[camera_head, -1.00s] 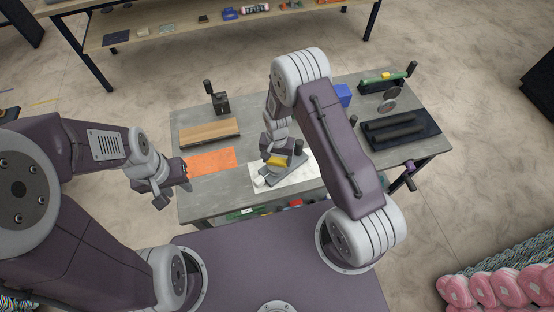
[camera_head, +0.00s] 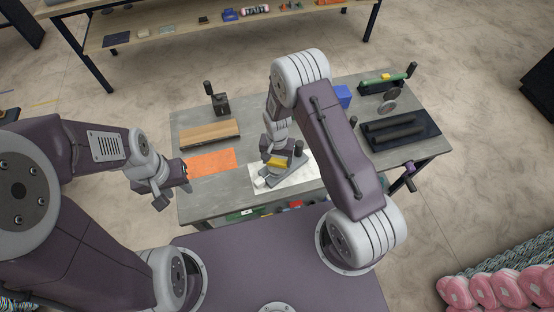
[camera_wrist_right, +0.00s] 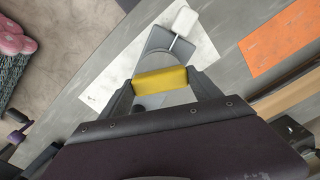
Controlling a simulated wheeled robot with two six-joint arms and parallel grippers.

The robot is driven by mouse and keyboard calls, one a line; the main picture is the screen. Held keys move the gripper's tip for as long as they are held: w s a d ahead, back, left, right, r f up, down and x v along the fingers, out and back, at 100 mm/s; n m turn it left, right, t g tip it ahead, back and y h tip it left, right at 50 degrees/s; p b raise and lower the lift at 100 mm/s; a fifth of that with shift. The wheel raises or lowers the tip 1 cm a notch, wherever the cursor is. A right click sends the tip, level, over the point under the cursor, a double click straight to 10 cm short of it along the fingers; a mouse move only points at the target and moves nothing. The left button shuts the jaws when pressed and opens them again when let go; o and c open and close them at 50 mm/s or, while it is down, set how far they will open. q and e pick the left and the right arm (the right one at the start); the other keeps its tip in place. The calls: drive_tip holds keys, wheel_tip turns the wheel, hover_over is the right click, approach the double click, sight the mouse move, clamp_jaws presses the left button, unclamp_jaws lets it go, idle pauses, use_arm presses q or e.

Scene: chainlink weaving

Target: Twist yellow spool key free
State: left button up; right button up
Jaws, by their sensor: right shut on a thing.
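The yellow spool key (camera_wrist_right: 161,82) is a short yellow bar in the right wrist view, across a round grey spool base (camera_wrist_right: 148,62). My right gripper (camera_wrist_right: 160,85) has a finger at each end of it and is shut on it. In the head view the yellow key (camera_head: 278,162) shows under my right gripper (camera_head: 277,154), above the white sheet (camera_head: 310,178). How far the key sits in the base is hidden. My left gripper (camera_head: 170,192) hangs off the table's left edge, away from the key; its jaw gap is unclear.
An orange sheet (camera_head: 211,162) and a wooden block (camera_head: 210,132) lie to the left on the grey table (camera_head: 188,205). A black clamp (camera_head: 220,104) stands behind. A blue box (camera_head: 342,95) and black roller tray (camera_head: 400,134) are to the right.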

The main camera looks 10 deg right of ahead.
sight(277, 161)
drive_tip(key=o, duration=1.4)
drive_tip(key=shift+r, duration=0.1)
drive_tip(key=shift+w+r, duration=0.1)
drive_tip(key=shift+r, duration=0.25)
wheel_tip(277, 161, up, 8)
drive_tip(key=b, duration=0.2)
drive_tip(key=shift+f+b, duration=0.25)
drive_tip(key=shift+b, duration=0.05)
drive_tip(key=shift+r, duration=0.4)
